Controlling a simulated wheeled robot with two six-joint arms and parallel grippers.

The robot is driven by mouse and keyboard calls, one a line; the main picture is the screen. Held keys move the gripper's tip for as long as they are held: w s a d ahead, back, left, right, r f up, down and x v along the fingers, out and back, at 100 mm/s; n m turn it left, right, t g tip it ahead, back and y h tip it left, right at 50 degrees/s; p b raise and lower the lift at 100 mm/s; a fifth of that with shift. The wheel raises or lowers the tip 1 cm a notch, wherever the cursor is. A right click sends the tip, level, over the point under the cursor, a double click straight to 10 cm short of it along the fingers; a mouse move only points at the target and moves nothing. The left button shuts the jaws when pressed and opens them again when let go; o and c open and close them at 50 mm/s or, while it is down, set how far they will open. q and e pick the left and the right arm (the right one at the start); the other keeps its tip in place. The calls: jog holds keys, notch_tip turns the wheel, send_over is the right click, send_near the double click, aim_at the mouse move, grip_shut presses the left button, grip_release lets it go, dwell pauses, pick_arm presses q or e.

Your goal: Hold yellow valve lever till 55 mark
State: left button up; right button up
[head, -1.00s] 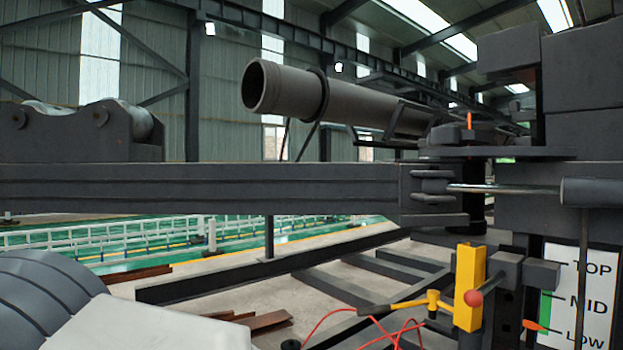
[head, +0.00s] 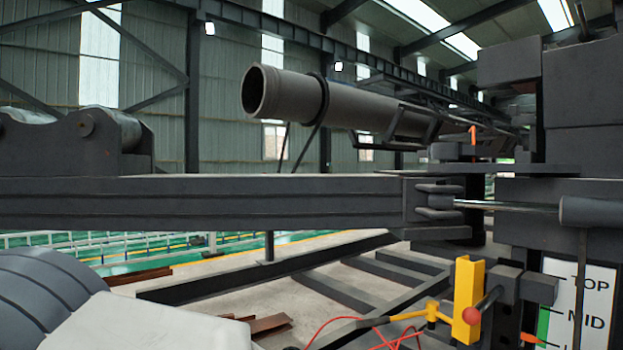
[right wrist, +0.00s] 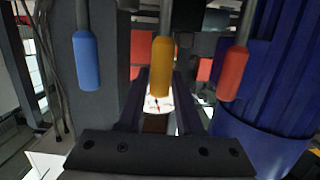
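The yellow valve lever (right wrist: 161,67) hangs in the middle of the right wrist view, between a blue lever (right wrist: 87,61) on the left and a red lever (right wrist: 233,73) on the right. My right gripper (right wrist: 161,82) reaches up from the bottom of that view. Its two dark fingers are close along both sides of the yellow handle and appear shut on it. A pale round dial (right wrist: 158,105) shows partly below the handle, too small to read. In the head view, a white scale (head: 592,305) reads TOP and MID, with an orange pointer (head: 532,338) beside it. My left gripper is not in view.
A long dark beam (head: 200,203) crosses the head view. A grey pipe (head: 360,105) lies behind it. A yellow bracket (head: 466,298) with a red ball (head: 471,315) stands at lower right. A blue cylinder (right wrist: 285,80) is close on the right wrist view's right.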

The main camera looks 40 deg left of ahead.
jog(key=shift+o, duration=0.8)
jog(key=shift+s, duration=0.15)
jog(key=shift+f, duration=0.15)
jog(key=p+v, duration=0.2)
jog(key=v, duration=0.7)
jog(key=shift+a, duration=0.1)
